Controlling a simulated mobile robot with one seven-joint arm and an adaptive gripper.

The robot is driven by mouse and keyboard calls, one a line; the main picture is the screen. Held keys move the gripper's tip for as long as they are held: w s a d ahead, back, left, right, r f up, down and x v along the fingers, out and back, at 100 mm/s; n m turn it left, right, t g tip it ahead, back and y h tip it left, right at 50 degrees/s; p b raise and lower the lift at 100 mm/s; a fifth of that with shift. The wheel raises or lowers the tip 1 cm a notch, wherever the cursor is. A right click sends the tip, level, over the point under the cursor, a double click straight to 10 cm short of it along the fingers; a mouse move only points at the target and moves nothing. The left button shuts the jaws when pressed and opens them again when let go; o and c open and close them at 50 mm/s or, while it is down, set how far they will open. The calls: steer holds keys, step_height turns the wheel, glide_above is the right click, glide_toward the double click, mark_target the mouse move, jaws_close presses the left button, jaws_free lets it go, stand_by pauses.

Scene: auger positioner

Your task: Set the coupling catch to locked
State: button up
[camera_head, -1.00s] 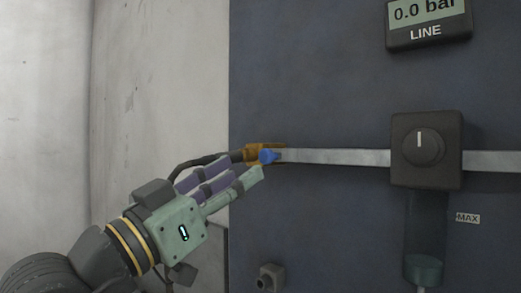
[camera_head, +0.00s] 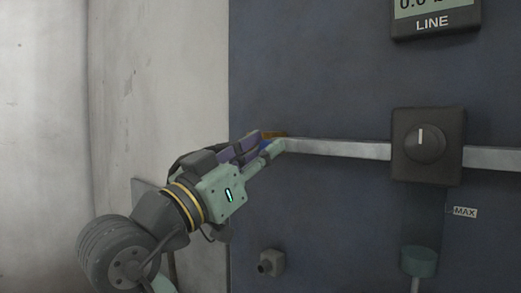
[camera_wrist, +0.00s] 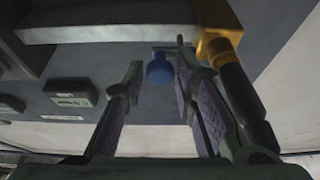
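The coupling (camera_head: 275,134) is a brass-orange fitting at the left end of the metal rail. In the wrist view the coupling (camera_wrist: 218,44) is at the upper right. The catch is a small blue knob (camera_head: 266,145), mostly hidden behind my fingers in the head view. In the wrist view the blue catch (camera_wrist: 159,71) shows between my two fingers. My gripper (camera_head: 268,144) reaches up to the catch from the lower left. In the wrist view my gripper (camera_wrist: 158,62) is open, its fingers on either side of the catch with gaps visible. I cannot tell whether either finger touches it.
The metal rail (camera_head: 340,148) runs right to a black box with a round dial (camera_head: 425,143). A LINE display (camera_head: 436,18) is above, and a MAX label (camera_head: 465,212) is below right. A small grey fitting (camera_head: 270,262) sits below. A black hose (camera_wrist: 238,88) leaves the coupling.

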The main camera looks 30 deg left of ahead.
jaws_close()
steer(key=shift+a, duration=0.1)
stand_by(0.5)
steer(key=shift+a+b, duration=0.2)
steer(key=shift+b, duration=0.1)
steer(key=shift+w+a, duration=0.1)
steer(key=shift+a, duration=0.4)
steer(key=shift+o, duration=2)
jaws_free()
steer(key=shift+d, duration=0.1)
